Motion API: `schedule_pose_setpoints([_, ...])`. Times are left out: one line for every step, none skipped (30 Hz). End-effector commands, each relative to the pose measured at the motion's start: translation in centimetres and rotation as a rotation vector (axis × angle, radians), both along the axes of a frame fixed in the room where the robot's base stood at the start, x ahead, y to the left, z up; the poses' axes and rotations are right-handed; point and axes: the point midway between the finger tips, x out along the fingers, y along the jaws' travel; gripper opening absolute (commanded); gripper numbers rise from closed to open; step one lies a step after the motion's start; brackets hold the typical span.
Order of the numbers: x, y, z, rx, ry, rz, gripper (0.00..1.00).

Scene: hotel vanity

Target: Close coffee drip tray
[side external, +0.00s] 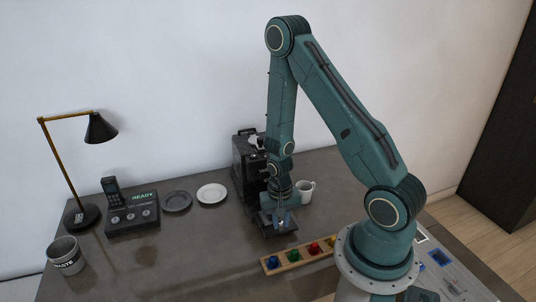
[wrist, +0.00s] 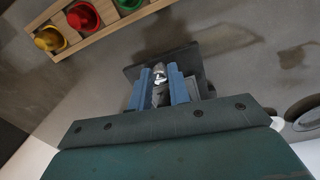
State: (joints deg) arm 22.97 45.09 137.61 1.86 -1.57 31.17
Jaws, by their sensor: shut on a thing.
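The dark coffee machine (side external: 243,160) stands against the wall, partly hidden behind my arm. Its dark drip tray (side external: 268,230) sticks out at the front, low over the counter. My gripper (side external: 281,222) points down at the tray. In the wrist view, the blue fingers of my gripper (wrist: 160,84) are shut on a small shiny metal piece, which looks like the tray's handle. The dark drip tray (wrist: 133,73) shows behind and around the fingers. The join between tray and machine is hidden.
A wooden holder (side external: 270,263) with coloured pieces lies in front of the tray, also in the wrist view (wrist: 95,40). A white mug (side external: 305,191) stands right of the machine. Plates (side external: 212,193), a phone console (side external: 132,212) and a lamp (side external: 100,130) are left. Counter left of the tray is clear.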

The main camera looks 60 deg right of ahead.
Motion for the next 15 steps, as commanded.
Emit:
schedule_pose_setpoints([0.7, -0.6, 0.0, -0.001, -0.004, -0.003, 0.00])
schedule_pose_setpoints([1.0, -1.0, 0.0, -0.001, -0.004, -0.003, 0.00])
schedule_pose_setpoints([1.5, -1.4, 0.0, -0.001, -0.004, -0.002, 0.00])
schedule_pose_setpoints([1.9, -1.8, 0.0, -0.001, -0.004, -0.002, 0.00])
schedule_pose_setpoints([2.2, -2.1, 0.0, -0.001, -0.004, -0.002, 0.00])
schedule_pose_setpoints([2.6, -2.6, 0.0, -0.001, -0.006, -0.002, 0.00])
schedule_pose_setpoints([2.9, -2.9, 0.0, -0.001, -0.004, -0.002, 0.00])
schedule_pose_setpoints([3.3, -3.2, 0.0, -0.001, -0.004, -0.001, 0.00])
schedule_pose_setpoints([3.6, -3.5, -0.1, -0.001, -0.004, -0.001, 0.00])
schedule_pose_setpoints([3.9, -3.8, 0.0, 0.000, -0.004, -0.001, 0.00])
schedule_pose_setpoints([4.1, -4.0, 0.0, -0.001, -0.004, -0.001, 0.00])
schedule_pose_setpoints([4.3, -4.3, 0.0, 0.001, -0.003, -0.001, 0.00])
schedule_pose_setpoints([4.5, -4.4, 0.0, 0.001, -0.003, -0.001, 0.00])
schedule_pose_setpoints([4.6, -4.5, 0.0, 0.001, -0.003, 0.000, 0.00])
schedule_pose_setpoints([4.7, -4.7, 0.0, 0.001, -0.003, 0.000, 0.00])
